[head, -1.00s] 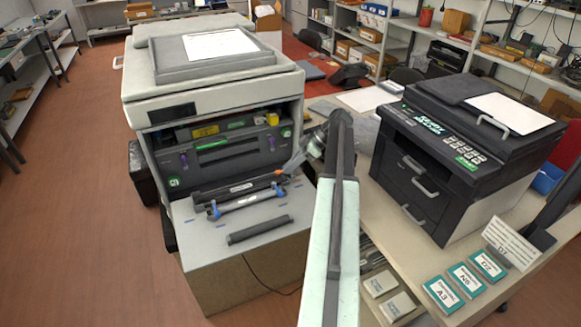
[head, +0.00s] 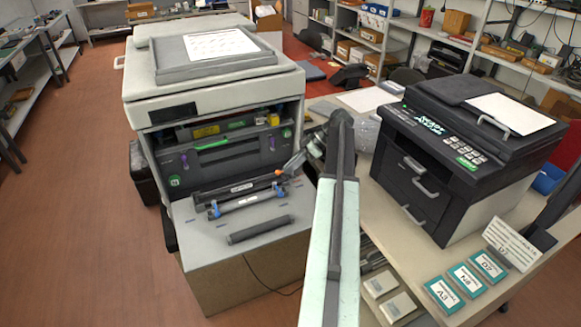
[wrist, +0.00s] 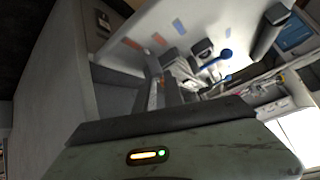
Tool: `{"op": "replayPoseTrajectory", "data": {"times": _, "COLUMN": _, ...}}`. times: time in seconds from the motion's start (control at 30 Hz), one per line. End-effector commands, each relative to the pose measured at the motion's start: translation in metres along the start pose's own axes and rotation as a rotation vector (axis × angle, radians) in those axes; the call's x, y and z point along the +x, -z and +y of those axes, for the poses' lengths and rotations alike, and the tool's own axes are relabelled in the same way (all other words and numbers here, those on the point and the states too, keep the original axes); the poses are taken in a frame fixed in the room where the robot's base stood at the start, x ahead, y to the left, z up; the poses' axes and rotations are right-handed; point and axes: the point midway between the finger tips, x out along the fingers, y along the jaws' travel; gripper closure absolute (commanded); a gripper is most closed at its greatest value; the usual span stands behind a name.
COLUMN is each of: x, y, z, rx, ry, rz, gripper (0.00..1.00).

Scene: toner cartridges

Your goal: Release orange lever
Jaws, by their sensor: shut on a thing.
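The orange lever (head: 278,172) shows as a small orange spot at the right end of a dark cartridge unit (head: 225,190), in front of the open grey printer. My gripper (head: 285,168) reaches in from the right and is shut at the lever, its tips covering part of it. In the wrist view the grip itself is dark and crowded, and the lever's exact position between the fingers is hard to see.
A roller with blue ends (head: 248,201) and a loose dark roller (head: 259,230) lie on the printer's front shelf (head: 215,258). A black printer (head: 440,170) stands on the table at the right. The shelf's front part is clear.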

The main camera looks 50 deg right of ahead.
Motion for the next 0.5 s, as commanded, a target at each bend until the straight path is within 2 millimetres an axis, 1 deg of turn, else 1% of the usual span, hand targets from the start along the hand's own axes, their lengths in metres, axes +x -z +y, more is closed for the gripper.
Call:
{"op": "replayPoseTrajectory", "data": {"times": 0.37, "x": -0.0009, "y": -0.0009, "z": 0.0014, "rx": 0.001, "ry": -0.005, "rz": 0.000, "gripper": 1.00}}
{"op": "replayPoseTrajectory", "data": {"times": 0.4, "x": -0.0009, "y": -0.0009, "z": 0.0014, "rx": 0.001, "ry": -0.004, "rz": 0.000, "gripper": 0.76}}
{"op": "replayPoseTrajectory", "data": {"times": 0.43, "x": -0.0009, "y": -0.0009, "z": 0.0013, "rx": 0.001, "ry": -0.004, "rz": 0.000, "gripper": 0.71}}
{"op": "replayPoseTrajectory", "data": {"times": 0.5, "x": -0.0009, "y": -0.0008, "z": 0.0011, "rx": 0.001, "ry": -0.004, "rz": 0.000, "gripper": 0.71}}
